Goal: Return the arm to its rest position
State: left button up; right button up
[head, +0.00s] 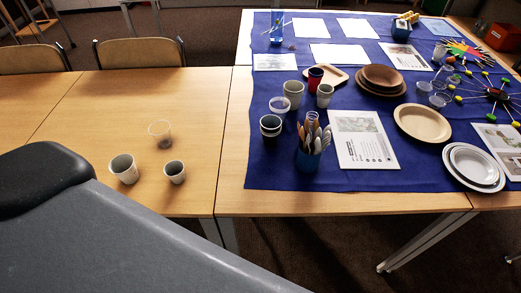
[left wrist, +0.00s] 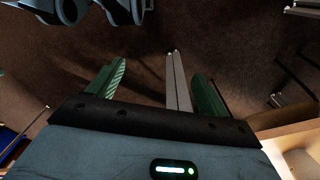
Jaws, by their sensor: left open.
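My left gripper (left wrist: 155,82) shows in the left wrist view with its two green fingers spread apart. Nothing is held between them. Brown carpet lies beyond the fingers, and a pale metal bar, which looks like a table leg, appears between them. No gripper shows in the head view, and my right gripper is in neither view. A large grey arm link of mine fills the lower left of the head view and hides part of the table there.
Three loose cups, one a clear cup (head: 159,132), stand on the wooden table (head: 60,110). A blue cloth (head: 270,178) at the right carries a cutlery holder (head: 310,160), plates (head: 422,122) and papers. Two chairs (head: 140,52) stand behind the table.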

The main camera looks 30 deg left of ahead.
pick_arm(q)
jog(key=w+d+f+t+h+p, duration=0.1)
jog(key=w+d+f+t+p, duration=0.1)
jog(key=w+f+t, duration=0.4)
jog(key=w+t, duration=0.1)
jog(key=t, duration=0.1)
jog(key=shift+w+d+t+h+p, duration=0.2)
jog(key=shift+w+t+h+p, duration=0.1)
jog(key=shift+t, duration=0.1)
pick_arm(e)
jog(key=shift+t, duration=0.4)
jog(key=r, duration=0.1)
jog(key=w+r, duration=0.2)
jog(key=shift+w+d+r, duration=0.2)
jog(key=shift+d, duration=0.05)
